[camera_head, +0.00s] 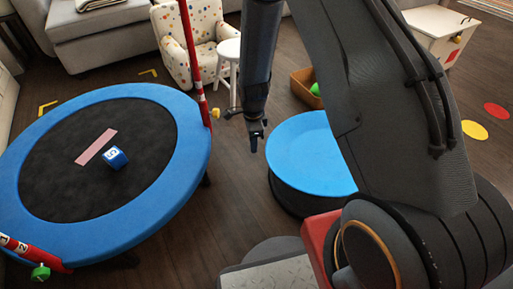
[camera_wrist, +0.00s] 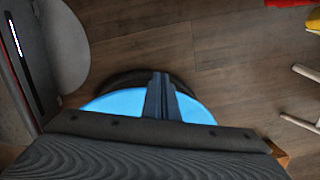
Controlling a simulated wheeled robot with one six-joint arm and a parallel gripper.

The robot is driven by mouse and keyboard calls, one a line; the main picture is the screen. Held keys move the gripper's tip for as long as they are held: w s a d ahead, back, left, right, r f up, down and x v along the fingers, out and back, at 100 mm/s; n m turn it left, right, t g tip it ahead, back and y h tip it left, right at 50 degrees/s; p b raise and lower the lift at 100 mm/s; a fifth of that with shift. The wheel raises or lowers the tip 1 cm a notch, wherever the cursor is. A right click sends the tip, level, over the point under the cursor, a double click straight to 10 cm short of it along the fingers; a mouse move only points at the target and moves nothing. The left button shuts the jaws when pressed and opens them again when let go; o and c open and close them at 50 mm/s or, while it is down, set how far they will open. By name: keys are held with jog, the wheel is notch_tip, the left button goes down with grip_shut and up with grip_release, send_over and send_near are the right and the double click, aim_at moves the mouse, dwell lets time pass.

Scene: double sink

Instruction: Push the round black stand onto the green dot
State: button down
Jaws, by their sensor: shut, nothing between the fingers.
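The round black stand (camera_head: 288,196) is on the wood floor right of centre in the head view, with a blue disc (camera_head: 311,152) covering its top. My arm hides part of its right side. In the wrist view the stand's black side (camera_wrist: 112,82) and the blue disc (camera_wrist: 115,103) show behind my fingers. My gripper (camera_head: 257,146) is shut and empty, pointing down just left of the stand's far-left edge. It also shows in the wrist view (camera_wrist: 161,76). I cannot tell whether it touches the stand. I see no green dot on the floor in either view.
A blue-rimmed trampoline (camera_head: 190,150) fills the left. A dotted armchair (camera_head: 205,55), a white stool (camera_head: 229,48) and a wooden box (camera_head: 302,86) with a green item stand behind. Floor between trampoline and stand is bare.

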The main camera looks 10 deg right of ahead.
jog(key=d+f+b, duration=0.4)
jog(key=f+b, duration=0.1)
jog(key=f, duration=0.3)
jog(key=shift+f, duration=0.35)
jog(key=shift+s, duration=0.1)
